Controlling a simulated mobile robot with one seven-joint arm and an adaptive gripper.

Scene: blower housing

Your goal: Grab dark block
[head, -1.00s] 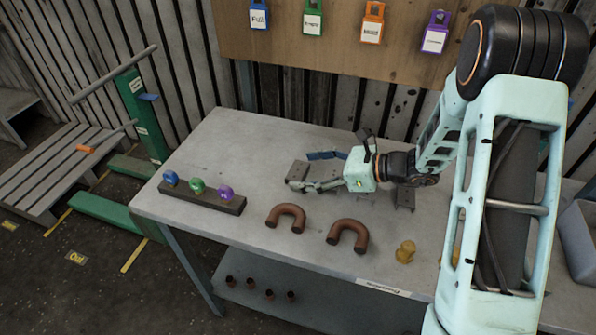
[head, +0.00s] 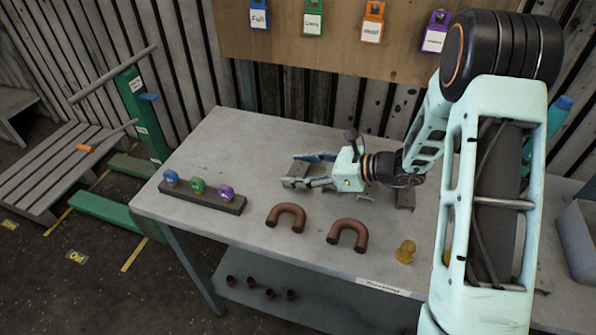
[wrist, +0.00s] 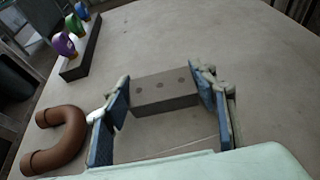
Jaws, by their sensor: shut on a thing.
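The dark block (wrist: 165,93) is a grey-brown bar with several small holes in its top. In the wrist view it sits between the blue pads of my gripper (wrist: 163,95), which is shut on it from both sides. In the head view my gripper (head: 308,183) is over the middle of the table, mostly side-on. The block is hard to make out there behind the fingers. I cannot tell whether the block is clear of the table.
Two brown U-shaped pipes (head: 286,217) (head: 347,234) lie at the table's (head: 240,140) front. A dark rack (head: 203,198) with blue, green and purple rings stands left. A yellow piece (head: 405,252) and a grey bin (head: 580,235) are to the right. The table's back left is clear.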

